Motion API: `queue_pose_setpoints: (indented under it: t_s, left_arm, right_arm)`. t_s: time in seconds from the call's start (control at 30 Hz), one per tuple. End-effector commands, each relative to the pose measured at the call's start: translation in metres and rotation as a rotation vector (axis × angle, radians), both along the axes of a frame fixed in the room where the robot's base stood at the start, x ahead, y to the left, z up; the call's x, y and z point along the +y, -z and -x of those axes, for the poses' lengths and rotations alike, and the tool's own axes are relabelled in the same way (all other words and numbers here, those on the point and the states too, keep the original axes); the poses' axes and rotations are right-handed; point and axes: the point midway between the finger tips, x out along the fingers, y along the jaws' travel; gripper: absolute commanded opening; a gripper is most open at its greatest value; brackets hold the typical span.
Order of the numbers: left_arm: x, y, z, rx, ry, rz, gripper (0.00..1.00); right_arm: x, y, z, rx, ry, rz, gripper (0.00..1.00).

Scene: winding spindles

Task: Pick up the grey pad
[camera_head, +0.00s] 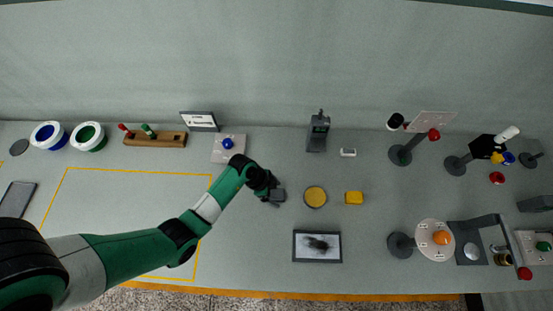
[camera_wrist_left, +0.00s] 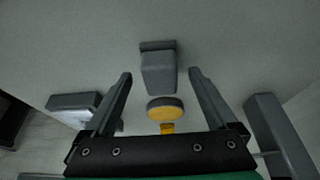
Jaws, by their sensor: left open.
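A grey block, which I take for the grey pad (camera_wrist_left: 158,72), shows in the left wrist view. It looks like a block with a flatter, darker part at its far end. It stands just ahead of the gap between the fingertips of my left gripper (camera_wrist_left: 160,75). The fingers are spread apart, and nothing is seen clamped between them. In the head view my left gripper (camera_head: 272,193) is over the middle of the table, with a small grey shape, likely the pad (camera_head: 278,195), at its tip, partly hidden. My right gripper is not in view.
A yellow disc (camera_head: 315,196) and a yellow block (camera_head: 354,198) lie to the right. A dark-framed tray (camera_head: 317,261) is in front, a grey device (camera_head: 318,132) behind, and a plate with a blue button (camera_head: 218,150) behind left. Several stands fill the right side.

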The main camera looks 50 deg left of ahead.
Motion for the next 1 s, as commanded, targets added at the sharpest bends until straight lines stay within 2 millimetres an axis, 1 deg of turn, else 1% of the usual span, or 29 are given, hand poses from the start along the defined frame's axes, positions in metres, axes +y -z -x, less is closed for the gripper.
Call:
queue_pose_setpoints:
  t_s: [0.03,0.07,0.3,0.37,0.5,0.77,0.8,1.0]
  left_arm:
    - [-0.0018,0.0086,-0.0024,-0.001,0.001,-0.001,0.91]
    - [-0.0025,0.0101,-0.0031,0.000,0.001,0.000,0.91]
    - [-0.0029,0.0095,-0.0038,-0.002,0.000,-0.001,0.91]
    - [-0.0029,0.0094,-0.0037,-0.002,0.001,0.000,0.80]
    - [-0.0029,0.0094,-0.0037,-0.002,0.001,0.000,0.55]
    - [-0.0029,0.0095,-0.0035,-0.002,0.001,0.000,0.08]
    - [-0.0029,0.0095,-0.0035,-0.002,0.001,0.000,0.01]
    - [-0.0028,0.0092,-0.0036,-0.002,0.001,0.000,0.01]
  right_arm:
    - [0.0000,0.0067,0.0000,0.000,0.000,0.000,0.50]
    - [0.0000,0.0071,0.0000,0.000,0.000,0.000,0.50]
    - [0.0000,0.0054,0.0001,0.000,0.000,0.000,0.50]
    - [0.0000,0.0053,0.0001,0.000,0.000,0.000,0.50]
    - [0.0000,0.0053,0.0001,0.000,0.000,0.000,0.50]
    - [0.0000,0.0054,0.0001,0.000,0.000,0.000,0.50]
    - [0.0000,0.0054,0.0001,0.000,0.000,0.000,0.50]
    - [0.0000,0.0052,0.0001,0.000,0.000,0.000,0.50]
